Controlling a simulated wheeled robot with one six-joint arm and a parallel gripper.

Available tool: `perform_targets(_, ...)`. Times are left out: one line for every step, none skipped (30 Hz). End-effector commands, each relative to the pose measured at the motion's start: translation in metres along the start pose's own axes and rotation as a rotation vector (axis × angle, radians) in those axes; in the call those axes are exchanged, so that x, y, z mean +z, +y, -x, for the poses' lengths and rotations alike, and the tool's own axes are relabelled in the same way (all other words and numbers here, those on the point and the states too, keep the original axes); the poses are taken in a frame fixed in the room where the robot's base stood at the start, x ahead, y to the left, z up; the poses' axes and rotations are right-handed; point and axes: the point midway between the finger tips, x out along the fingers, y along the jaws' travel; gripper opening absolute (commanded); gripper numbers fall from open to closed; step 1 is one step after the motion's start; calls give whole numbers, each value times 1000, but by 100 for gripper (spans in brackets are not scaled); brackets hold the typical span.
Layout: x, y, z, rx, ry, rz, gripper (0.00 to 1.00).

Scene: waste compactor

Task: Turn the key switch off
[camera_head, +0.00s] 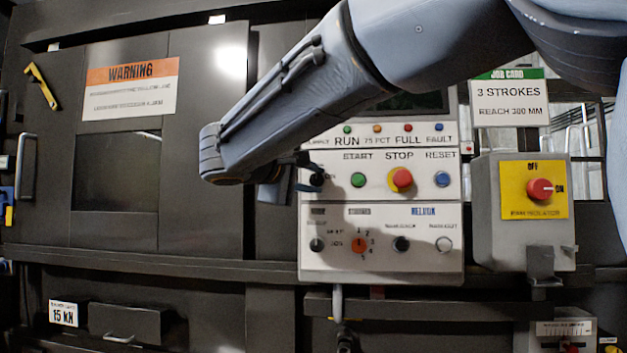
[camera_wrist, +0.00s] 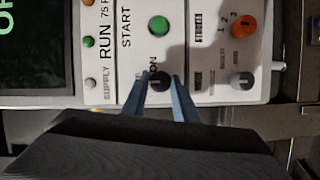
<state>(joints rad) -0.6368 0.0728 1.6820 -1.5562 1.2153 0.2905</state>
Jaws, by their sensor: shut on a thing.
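The key switch (camera_wrist: 160,81) is a small dark round knob on the white control panel (camera_head: 381,262), with an "ON" label beside it. In the head view it (camera_head: 317,180) sits left of the green start button, partly hidden by my gripper (camera_head: 308,178). In the wrist view the two blue-grey fingers of my gripper (camera_wrist: 160,88) stand on either side of the knob and are shut on it. The exact angle of the key is too small and dark to tell.
The green start button (camera_head: 358,180), red stop button (camera_head: 401,178) and blue reset button (camera_head: 442,179) are close by on the right. An orange selector (camera_head: 358,245) is below. A grey isolator box (camera_head: 483,220) with a red knob stands to the right.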

Motion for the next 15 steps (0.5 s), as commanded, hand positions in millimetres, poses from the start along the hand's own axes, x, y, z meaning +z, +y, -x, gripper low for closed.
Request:
perform_targets(0,-2,0,-3,0,3,28)
perform_targets(0,-2,0,-3,0,3,33)
perform_targets(0,-2,0,-3,0,2,40)
perform_targets(0,-2,0,-2,0,2,44)
perform_targets(0,-2,0,-2,0,2,44)
perform_targets(0,-1,0,-2,0,2,44)
perform_targets(0,-1,0,-2,0,1,44)
perform_targets(0,-1,0,-2,-1,1,44)
perform_targets(0,-1,0,-1,-1,1,44)
perform_targets(0,-1,0,-1,-1,1,44)
perform_targets(0,-1,0,-1,-1,1,44)
perform_targets(0,-1,0,-1,-1,0,44)
perform_targets(0,-1,1,-1,0,0,44)
perform_targets(0,-1,2,-1,0,0,44)
perform_targets(0,-1,5,-1,1,0,44)
